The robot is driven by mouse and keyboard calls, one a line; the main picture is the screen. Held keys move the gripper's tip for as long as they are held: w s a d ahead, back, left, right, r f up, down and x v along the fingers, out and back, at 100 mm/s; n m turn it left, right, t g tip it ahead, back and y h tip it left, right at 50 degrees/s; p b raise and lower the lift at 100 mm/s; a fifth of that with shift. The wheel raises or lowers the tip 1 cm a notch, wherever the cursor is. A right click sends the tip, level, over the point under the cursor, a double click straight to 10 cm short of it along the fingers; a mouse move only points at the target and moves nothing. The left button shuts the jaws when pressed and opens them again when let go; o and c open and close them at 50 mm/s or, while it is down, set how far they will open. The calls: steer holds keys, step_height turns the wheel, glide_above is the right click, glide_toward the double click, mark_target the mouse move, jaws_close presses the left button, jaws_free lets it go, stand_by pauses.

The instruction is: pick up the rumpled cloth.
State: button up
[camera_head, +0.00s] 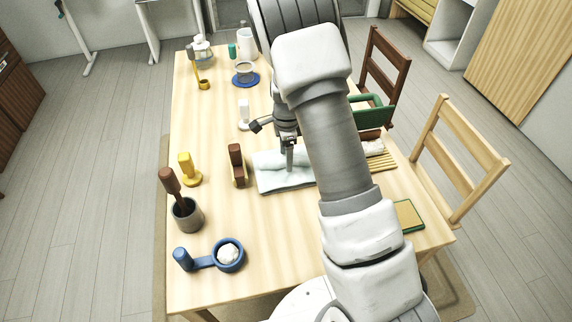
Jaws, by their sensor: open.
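A pale whitish cloth (272,182) lies on the wooden table, left of my arm. It looks flat and folded at its near edge, with uneven folds at its far side. My gripper (289,164) points down over this cloth with its fingertips at or just above it; I cannot tell if they touch. My gripper is open, and its jaws are seen small and partly edge-on. My arm hides the cloth's right side. A small white lump (228,252) sits in a blue round dish with a handle (213,262); I cannot tell if it is cloth.
A brown block (237,165) stands close left of the cloth. A white bottle-like object (244,115) stands behind it. A yellow object (188,170) and a grey mortar (188,214) stand at the left edge. A slatted rack (382,160) lies right of my arm.

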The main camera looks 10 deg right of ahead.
jaws_close()
stand_by(0.3)
steer(key=shift+r, duration=0.1)
